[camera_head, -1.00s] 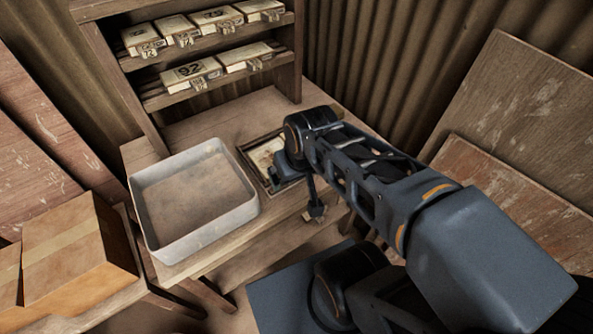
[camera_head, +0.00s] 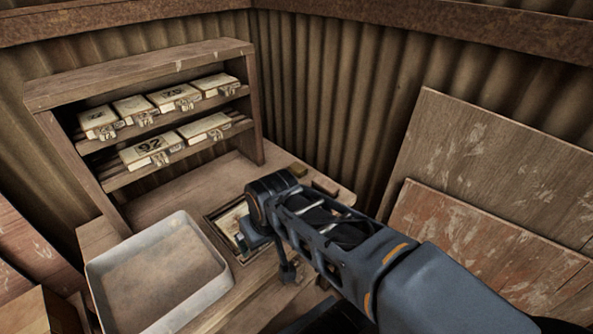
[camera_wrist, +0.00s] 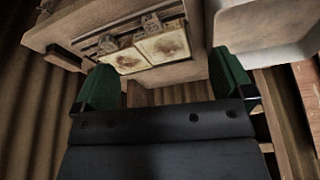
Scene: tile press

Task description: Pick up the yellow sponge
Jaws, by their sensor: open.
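A small dull yellow-brown block, which looks like the yellow sponge (camera_head: 298,170), lies on the table behind my wrist in the head view. It is small and dim there. I do not see it in the wrist view. My gripper (camera_wrist: 165,82) is open, with its two green fingers apart and nothing between them. In the head view my gripper is partly hidden by my arm, over the front of the table near the framed tiles. It is in front of the sponge and apart from it.
A wooden frame with tiles (camera_wrist: 148,52) lies beside my gripper. A pale tray (camera_head: 103,285) stands at left. A shelf (camera_head: 150,85) with numbered boxes stands at the back. A reddish-brown block (camera_head: 325,186) lies right of the sponge. Boards (camera_head: 500,170) lean at right.

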